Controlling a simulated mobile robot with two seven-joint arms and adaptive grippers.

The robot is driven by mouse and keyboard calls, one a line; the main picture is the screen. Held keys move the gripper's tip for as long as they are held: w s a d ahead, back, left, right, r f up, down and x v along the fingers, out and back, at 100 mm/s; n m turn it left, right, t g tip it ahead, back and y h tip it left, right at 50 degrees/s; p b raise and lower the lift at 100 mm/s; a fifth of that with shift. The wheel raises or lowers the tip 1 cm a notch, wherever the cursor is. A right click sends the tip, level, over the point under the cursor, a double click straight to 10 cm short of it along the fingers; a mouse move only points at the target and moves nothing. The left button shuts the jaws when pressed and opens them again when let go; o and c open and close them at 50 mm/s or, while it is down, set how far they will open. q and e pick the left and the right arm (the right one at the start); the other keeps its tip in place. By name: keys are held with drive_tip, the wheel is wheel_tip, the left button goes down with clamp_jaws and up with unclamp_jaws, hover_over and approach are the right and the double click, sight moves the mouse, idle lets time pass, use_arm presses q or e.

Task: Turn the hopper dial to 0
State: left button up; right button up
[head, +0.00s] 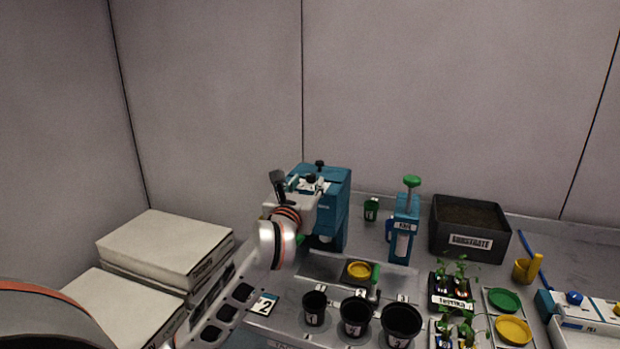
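The teal hopper machine (342,205) stands at the back left of the bench, with a black knob (319,165) on its top. My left gripper (297,184) is at the left front of the hopper, at about the height of its upper part. It covers part of the machine's face. Dark finger parts show close to the hopper, but I cannot tell whether they touch it or how far apart they are. The dial's markings and its setting cannot be read here. My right gripper is not in view.
Black pots (353,316) stand in front, with a yellow dish (359,271) behind them. A teal press with a green knob (411,182), a substrate box (437,230) and seedlings (455,270) are to the right. White boxes (165,246) are stacked at left.

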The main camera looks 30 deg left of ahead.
sight(309, 178)
use_arm(q)
drive_tip(key=x, duration=0.2)
drive_tip(key=shift+w+a, duration=0.1)
drive_tip(key=shift+w, duration=0.15)
drive_tip(key=shift+w+a, duration=0.15)
drive_tip(key=shift+w, duration=0.35)
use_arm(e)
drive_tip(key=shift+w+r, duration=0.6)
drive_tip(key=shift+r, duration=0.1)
use_arm(q)
clamp_jaws()
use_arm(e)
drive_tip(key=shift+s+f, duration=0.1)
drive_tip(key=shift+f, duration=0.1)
use_arm(q)
drive_tip(key=shift+a+m+h, duration=0.15)
drive_tip(key=shift+m+h, duration=0.15)
drive_tip(key=shift+h, duration=0.2)
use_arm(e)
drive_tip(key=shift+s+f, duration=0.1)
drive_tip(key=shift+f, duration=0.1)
use_arm(q)
drive_tip(key=shift+m+t+h, duration=0.3)
drive_tip(key=shift+m+h, duration=0.1)
drive_tip(key=shift+h, duration=0.2)
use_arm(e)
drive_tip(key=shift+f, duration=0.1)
